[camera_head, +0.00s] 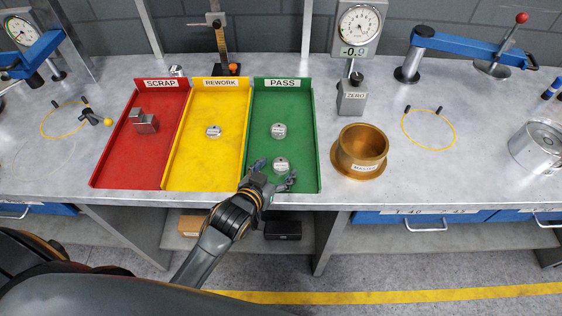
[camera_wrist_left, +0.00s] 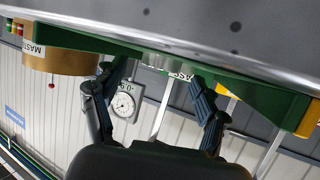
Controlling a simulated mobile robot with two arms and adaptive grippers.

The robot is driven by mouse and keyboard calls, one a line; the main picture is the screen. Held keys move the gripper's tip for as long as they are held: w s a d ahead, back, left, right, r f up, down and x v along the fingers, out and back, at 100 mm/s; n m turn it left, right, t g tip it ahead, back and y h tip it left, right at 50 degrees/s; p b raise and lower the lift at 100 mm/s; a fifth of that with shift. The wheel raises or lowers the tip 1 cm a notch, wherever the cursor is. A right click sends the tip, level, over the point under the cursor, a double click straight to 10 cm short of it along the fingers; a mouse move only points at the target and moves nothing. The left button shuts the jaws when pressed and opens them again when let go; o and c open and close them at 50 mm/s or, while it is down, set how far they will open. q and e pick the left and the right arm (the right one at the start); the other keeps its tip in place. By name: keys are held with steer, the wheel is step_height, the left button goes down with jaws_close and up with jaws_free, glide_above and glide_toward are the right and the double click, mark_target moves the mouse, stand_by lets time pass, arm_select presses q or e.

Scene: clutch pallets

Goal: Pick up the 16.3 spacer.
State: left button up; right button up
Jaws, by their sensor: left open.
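Small round metal spacers with labels too small to read lie in the trays. One spacer (camera_head: 281,164) is near the front of the green PASS tray (camera_head: 300,100), and another spacer (camera_head: 278,130) is behind it. A third spacer (camera_head: 213,131) lies in the yellow REWORK tray (camera_head: 220,175). I cannot tell which is the 16.3 one. My left gripper (camera_head: 275,177) is open and empty at the green tray's front edge, its fingers close to the front spacer.
The red SCRAP tray (camera_head: 120,165) holds metal blocks (camera_head: 145,122). A brass MASTER ring (camera_head: 361,150) stands right of the green tray. A dial gauge stand (camera_head: 352,97) is behind it. Blue clamp arms stand at both sides. The bench front edge runs below the trays.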

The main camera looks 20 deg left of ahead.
arm_select(q)
steer(key=shift+x, duration=0.75)
steer(key=shift+s, duration=0.1)
steer(key=c, duration=1.4)
steer(key=shift+c, duration=0.2)
steer(key=shift+r, duration=0.45)
step_height(320, 180, up, 3)
steer(key=shift+s+a+f+b, duration=0.15)
steer(key=shift+s+b, duration=0.05)
steer(key=shift+b, duration=0.3)
steer(key=s+a+r, duration=0.3)
steer(key=s+r, duration=0.1)
steer(key=s, duration=0.1)
steer(key=s+a+r+p, duration=0.1)
steer(key=s+a+r, duration=0.2)
steer(key=s+r, duration=0.2)
steer(key=shift+s+a+r, duration=0.2)
steer(key=shift+s+a, duration=0.1)
steer(key=shift+s, duration=0.55)
